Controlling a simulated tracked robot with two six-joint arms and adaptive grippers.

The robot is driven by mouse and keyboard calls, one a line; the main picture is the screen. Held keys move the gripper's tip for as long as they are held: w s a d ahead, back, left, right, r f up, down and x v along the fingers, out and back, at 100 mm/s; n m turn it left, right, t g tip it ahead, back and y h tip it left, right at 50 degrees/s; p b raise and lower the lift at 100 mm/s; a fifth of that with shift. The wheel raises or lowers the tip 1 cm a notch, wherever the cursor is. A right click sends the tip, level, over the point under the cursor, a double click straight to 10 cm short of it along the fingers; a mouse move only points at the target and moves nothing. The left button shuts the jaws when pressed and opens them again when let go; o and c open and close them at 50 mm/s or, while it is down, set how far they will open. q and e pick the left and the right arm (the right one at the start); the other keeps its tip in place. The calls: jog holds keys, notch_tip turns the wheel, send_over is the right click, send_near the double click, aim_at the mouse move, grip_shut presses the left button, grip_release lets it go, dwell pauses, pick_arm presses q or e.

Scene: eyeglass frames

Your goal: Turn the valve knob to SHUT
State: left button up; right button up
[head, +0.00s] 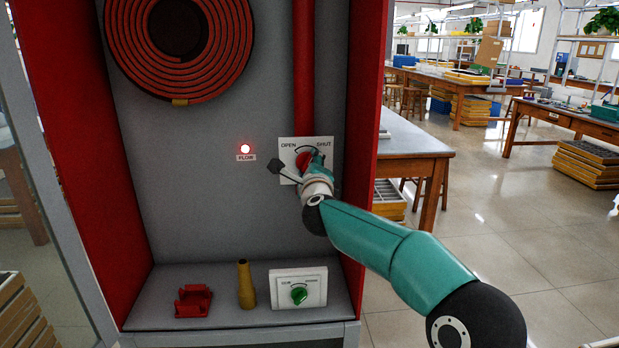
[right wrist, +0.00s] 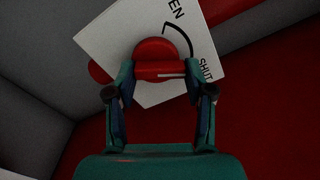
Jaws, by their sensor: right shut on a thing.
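The red valve knob (head: 303,160) sits on a white plate (head: 286,151) marked OPEN at left and SHUT at right, on the cabinet's grey back wall. My right gripper (head: 311,166) is at the knob and covers part of it in the head view. In the right wrist view the red knob (right wrist: 160,62) lies between the two fingers of my right gripper (right wrist: 160,92), which is shut on it. A short white line shows on the knob's bar there. The exact pointing direction of the knob is hard to tell. My left gripper is not in view.
A red FLOW light (head: 245,149) glows left of the plate. A hose reel (head: 180,85) hangs above, with a red pipe (head: 303,70) beside it. A red bracket (head: 193,301), a brass nozzle (head: 246,285) and a white box with a green knob (head: 299,294) stand on the cabinet floor.

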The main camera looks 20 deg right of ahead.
jog(key=shift+d+f+m+b, duration=0.1)
jog(key=shift+m+b, duration=0.4)
jog(key=shift+m, duration=0.3)
jog(key=shift+d+f+m+b, duration=0.1)
jog(key=shift+m+b, duration=0.35)
jog(key=shift+m, duration=0.35)
jog(key=o, duration=1.2)
jog(key=shift+w+f, duration=0.1)
jog(key=shift+w, duration=0.05)
jog(key=shift+c, duration=0.2)
jog(key=shift+a, duration=0.1)
jog(key=s+a, duration=0.2)
jog(key=s, duration=1)
